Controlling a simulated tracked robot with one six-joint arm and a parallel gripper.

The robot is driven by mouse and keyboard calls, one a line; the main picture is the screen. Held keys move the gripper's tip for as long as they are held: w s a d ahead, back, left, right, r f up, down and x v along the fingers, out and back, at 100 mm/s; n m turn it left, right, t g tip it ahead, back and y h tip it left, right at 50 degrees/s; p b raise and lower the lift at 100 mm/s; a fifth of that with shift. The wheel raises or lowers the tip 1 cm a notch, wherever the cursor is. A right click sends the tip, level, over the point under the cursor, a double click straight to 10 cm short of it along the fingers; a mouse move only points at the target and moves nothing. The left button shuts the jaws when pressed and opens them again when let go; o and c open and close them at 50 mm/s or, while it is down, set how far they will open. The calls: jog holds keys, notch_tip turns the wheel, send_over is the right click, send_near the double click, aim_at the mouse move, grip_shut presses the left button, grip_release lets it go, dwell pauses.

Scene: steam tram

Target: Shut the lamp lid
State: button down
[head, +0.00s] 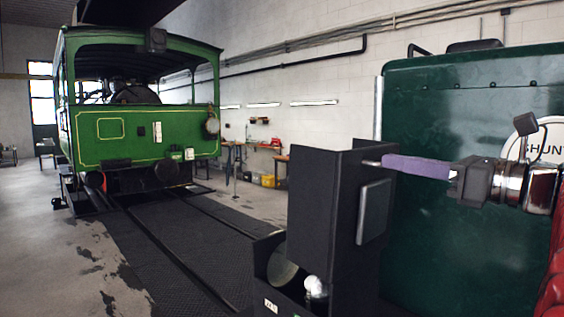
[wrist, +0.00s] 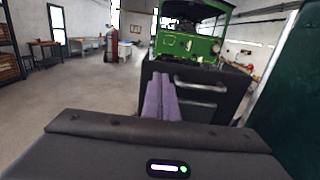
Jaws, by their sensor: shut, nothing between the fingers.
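The lamp (head: 262,290) is a black box low in the front of the head view. A round disc and a white bulb (head: 315,288) show in its open interior. Its lid (head: 318,205) stands up above the box, open, with a grey plate on its right side. In the wrist view the dark lid (wrist: 205,105) carries a pale bar handle (wrist: 200,84). My gripper (head: 384,162) has purple fingers, shut and empty, level with the lid's upper right part. The fingers (wrist: 160,82) overlap the lid in the wrist view; I cannot tell whether they touch.
A dark green panel (head: 450,110) stands close behind my arm on the right. A green tram (head: 120,130) stands on rails at the back left. A workbench (head: 236,152) is along the far wall.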

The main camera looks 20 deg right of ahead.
aim_at(354, 155)
jog(key=shift+x, duration=3.25)
jog(key=shift+d, duration=0.1)
jog(key=shift+w, duration=0.15)
